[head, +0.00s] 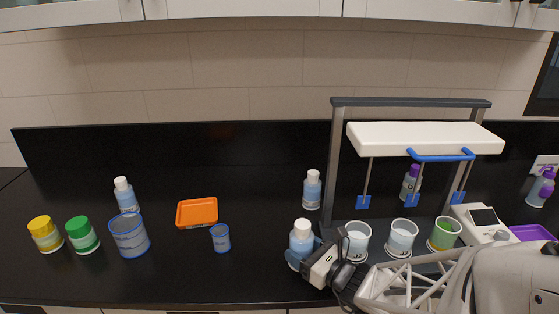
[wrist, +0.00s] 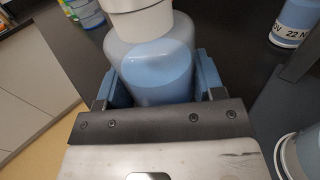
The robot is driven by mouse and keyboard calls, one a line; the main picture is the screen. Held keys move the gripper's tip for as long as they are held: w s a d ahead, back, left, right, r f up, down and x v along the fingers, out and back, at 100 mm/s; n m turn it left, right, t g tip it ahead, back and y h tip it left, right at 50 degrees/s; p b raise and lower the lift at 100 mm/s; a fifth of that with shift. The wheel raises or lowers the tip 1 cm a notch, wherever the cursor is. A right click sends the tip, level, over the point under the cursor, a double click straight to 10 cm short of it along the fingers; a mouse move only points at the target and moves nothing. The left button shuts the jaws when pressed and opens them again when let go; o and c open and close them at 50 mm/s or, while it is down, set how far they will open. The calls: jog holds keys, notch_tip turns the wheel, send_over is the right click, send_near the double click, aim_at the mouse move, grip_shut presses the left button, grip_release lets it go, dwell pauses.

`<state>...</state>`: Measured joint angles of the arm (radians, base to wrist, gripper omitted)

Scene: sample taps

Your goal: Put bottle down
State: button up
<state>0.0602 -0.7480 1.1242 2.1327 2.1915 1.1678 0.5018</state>
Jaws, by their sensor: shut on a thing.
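My gripper (head: 307,258) is shut on a bottle (head: 301,238) with a white cap and pale blue liquid. The bottle looks close to upright, near the front of the counter, left of the row of beakers. In the wrist view the bottle (wrist: 152,70) sits between the two blue finger pads of my gripper (wrist: 160,85), with its white cap toward the top edge. Its base is hidden, so I cannot tell whether it touches the counter.
The black counter (head: 265,275) is clear left of the held bottle. A small blue cup (head: 220,238) and an orange tray (head: 197,211) stand further left. Another white-capped bottle (head: 312,190) stands behind. A beaker (head: 356,241) below the paddle stirrer (head: 425,138) is close on the right.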

jog(key=shift+w+a, duration=0.1)
jog(key=shift+w, duration=0.35)
jog(key=shift+w+a, duration=0.1)
jog(key=shift+w, duration=0.15)
jog(key=shift+f, duration=1.8)
jog(key=shift+f, duration=0.15)
jog(key=o, duration=1.1)
jog(key=shift+c, duration=0.2)
jog(key=shift+v, duration=5.95)
